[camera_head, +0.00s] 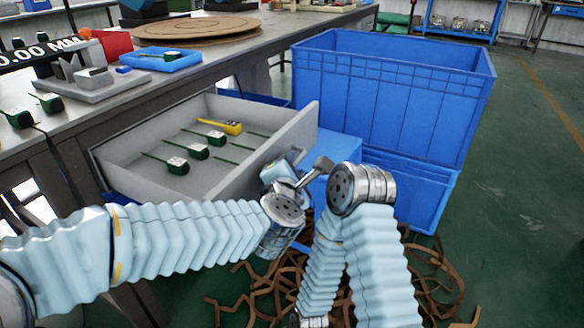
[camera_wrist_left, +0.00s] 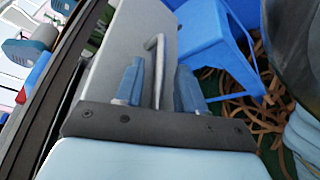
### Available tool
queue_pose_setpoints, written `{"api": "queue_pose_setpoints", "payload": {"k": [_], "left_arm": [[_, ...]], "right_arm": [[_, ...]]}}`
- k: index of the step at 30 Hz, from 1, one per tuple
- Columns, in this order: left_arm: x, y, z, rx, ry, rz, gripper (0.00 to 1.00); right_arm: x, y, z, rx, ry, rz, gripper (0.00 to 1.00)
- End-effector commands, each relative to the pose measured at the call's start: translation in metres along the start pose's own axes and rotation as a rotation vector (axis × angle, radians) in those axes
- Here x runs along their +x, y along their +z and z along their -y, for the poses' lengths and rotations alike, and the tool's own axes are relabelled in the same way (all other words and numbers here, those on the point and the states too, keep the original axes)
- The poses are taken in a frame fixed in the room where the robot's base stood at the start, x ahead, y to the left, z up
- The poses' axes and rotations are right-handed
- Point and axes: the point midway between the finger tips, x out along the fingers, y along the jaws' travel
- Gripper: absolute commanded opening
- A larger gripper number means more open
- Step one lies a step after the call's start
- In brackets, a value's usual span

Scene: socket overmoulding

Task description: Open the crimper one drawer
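The light grey drawer (camera_head: 240,168) stands pulled out from under the workbench, with its inside showing. Several green-and-black tools and one yellow tool (camera_head: 232,127) lie in it. My left gripper (camera_head: 291,165) is at the outside of the drawer front, partly hidden by its own wrist. In the left wrist view, the two blue fingers of my left gripper (camera_wrist_left: 158,68) stand on either side of the bent metal handle (camera_wrist_left: 159,50). A gap shows between the handle and the right finger, so the gripper looks open around it. My right gripper is out of view.
Brown strips (camera_head: 262,290) litter the floor below my arms. The workbench (camera_head: 215,65) holds trays and tools. Green floor is free at right.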

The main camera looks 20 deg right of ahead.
Motion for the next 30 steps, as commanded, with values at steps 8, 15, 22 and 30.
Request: {"api": "queue_pose_setpoints", "payload": {"k": [8, 15, 22, 30], "left_arm": [[-0.002, 0.001, -0.001, 0.000, 0.002, 0.001, 0.38], [-0.039, 0.002, -0.002, 0.003, 0.003, 0.004, 0.38], [-0.096, 0.002, -0.002, 0.002, 0.003, 0.004, 0.38], [-0.134, 0.001, -0.001, 0.001, 0.002, 0.001, 0.38]], "right_arm": [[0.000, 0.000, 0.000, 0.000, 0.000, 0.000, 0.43], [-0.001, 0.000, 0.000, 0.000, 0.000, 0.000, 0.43], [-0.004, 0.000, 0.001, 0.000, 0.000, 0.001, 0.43], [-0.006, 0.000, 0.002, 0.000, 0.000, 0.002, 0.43]]}}
